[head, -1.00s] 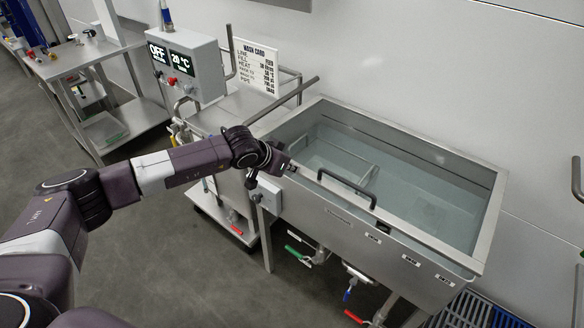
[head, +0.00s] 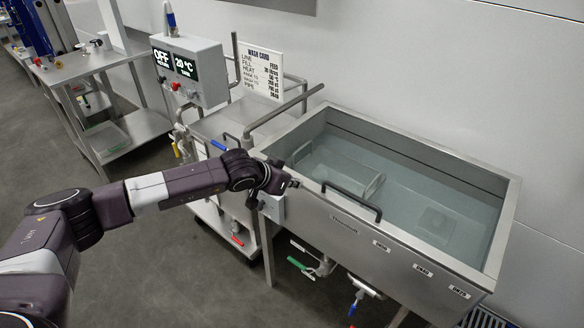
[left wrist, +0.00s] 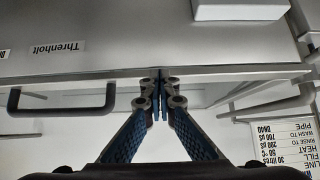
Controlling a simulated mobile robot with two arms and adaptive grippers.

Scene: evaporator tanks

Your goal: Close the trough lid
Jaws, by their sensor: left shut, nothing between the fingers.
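The steel trough (head: 341,219) stands against the wall, with pale liquid or a clear panel showing inside its rim. I cannot tell a clear lid from the water surface. A dark bar handle (head: 352,200) sits at the front rim; it also shows in the left wrist view (left wrist: 62,109). My left gripper (head: 294,184) is shut and empty at the trough's front left corner, to the left of the handle. In the left wrist view its closed fingertips (left wrist: 160,84) overlap the rim line; contact cannot be told. My right gripper is not in view.
A control box (head: 190,70) reading OFF and 20 °C stands at the left, with a wash card (head: 263,72) beside it. A steel cart (head: 222,122) adjoins the trough's left end. Pipes with coloured valve handles hang below. The floor in front is clear.

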